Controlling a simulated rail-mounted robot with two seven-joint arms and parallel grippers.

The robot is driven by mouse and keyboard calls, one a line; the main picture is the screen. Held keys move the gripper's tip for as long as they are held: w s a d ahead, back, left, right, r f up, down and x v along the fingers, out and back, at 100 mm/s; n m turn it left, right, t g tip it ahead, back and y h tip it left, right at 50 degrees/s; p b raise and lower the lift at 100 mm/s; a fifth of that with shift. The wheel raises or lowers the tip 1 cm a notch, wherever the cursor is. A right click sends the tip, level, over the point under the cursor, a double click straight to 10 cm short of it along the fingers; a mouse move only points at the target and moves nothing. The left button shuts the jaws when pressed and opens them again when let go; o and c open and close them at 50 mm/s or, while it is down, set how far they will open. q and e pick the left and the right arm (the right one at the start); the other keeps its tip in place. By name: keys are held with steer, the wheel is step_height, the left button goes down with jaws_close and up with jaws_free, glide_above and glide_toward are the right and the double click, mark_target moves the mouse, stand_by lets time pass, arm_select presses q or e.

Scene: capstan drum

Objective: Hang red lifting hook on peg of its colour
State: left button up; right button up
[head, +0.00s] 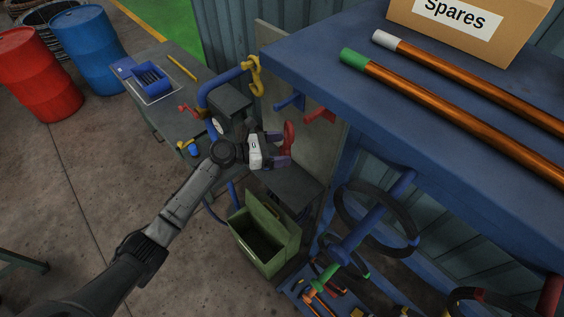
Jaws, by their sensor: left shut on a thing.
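My left gripper (278,149) reaches in from the left and is shut on the red lifting hook (289,137). The hook's red body stands up beyond the fingers; its lower part is hidden by the gripper. It is held in front of the grey upright panel, apart from the pegs. A red peg (320,115) sticks out of the panel, up and right of the hook. A blue peg (290,102) is beside it on the left. A yellow hook (256,78) hangs further left on the panel. My right gripper is not in view.
A blue shelf (330,55) with copper-coloured rods (455,105) and a Spares box (470,25) overhangs at right. A green open box (265,233) stands below. A workbench (160,108) is behind at left, with a blue tray (151,79). Black rings (347,222) hang at lower right.

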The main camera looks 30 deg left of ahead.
arm_select(q)
steer(key=shift+d+t+h, duration=0.1)
steer(key=shift+t+h, duration=0.3)
steer(key=shift+h, duration=0.1)
steer(key=shift+w, duration=0.1)
steer(key=shift+w+d+b, duration=0.15)
steer(key=shift+w+d, duration=0.05)
steer(key=shift+w, duration=0.3)
steer(key=shift+w+d+b, duration=0.15)
steer(key=shift+w+d, duration=0.05)
steer(key=shift+w, duration=0.25)
steer(key=w+d+f+b, duration=0.1)
steer(key=w+d+b, duration=0.2)
steer(key=w+b, duration=0.5)
steer(key=shift+w, duration=0.4)
steer(key=shift+w+d+f+b, duration=0.15)
steer(key=shift+f+b, duration=0.05)
steer(key=shift+b, duration=0.1)
stand_by(0.5)
